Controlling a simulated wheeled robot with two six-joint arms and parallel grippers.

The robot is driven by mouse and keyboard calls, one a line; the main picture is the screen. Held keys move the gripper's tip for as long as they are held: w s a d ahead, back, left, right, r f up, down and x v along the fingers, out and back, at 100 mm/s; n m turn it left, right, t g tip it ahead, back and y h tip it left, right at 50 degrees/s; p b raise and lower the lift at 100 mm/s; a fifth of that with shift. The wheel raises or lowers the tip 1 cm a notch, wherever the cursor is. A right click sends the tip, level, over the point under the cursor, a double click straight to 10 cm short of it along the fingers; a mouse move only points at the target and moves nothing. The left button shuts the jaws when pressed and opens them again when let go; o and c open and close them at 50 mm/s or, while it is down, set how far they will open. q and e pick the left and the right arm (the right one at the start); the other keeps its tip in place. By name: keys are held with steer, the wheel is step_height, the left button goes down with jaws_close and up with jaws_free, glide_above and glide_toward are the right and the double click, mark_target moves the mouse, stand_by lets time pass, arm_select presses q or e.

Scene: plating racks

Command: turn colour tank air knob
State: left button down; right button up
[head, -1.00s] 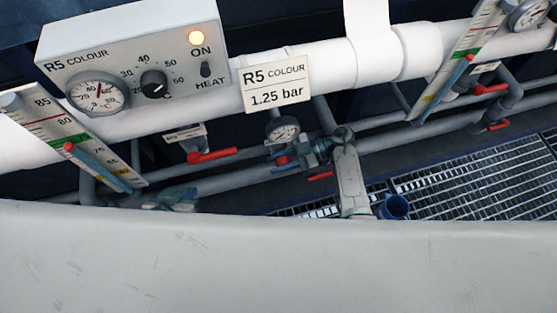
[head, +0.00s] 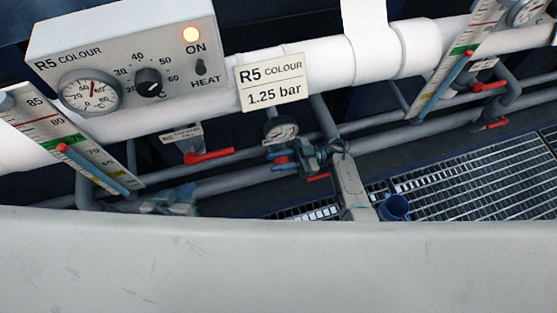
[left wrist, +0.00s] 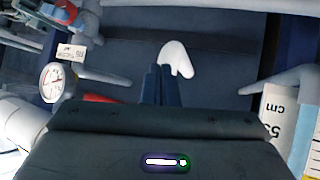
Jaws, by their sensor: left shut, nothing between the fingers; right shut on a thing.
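The R5 COLOUR pressure gauge (head: 280,131) sits on the pipework below the sign (head: 272,82) reading R5 COLOUR 1.25 bar. Just below the gauge is a small red and blue fitting (head: 282,159), apparently the air knob, partly covered by my right gripper. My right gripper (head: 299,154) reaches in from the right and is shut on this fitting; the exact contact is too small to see. My left gripper (head: 165,203) is low on the left, just above the pale front edge, shut and empty. Its closed fingers (left wrist: 158,84) show in the left wrist view.
The R5 heater box (head: 125,60) has a dial, a black knob and a lit lamp. A red-handled valve (head: 208,156) lies left of the gauge. Level scales (head: 50,118) stand left and right. A pale front wall (head: 280,265) spans the bottom; grating (head: 480,180) lies right.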

arm_select(q)
steer(key=shift+f, duration=0.1)
arm_select(e)
steer(key=o, duration=0.7)
steer(key=shift+d, duration=0.1)
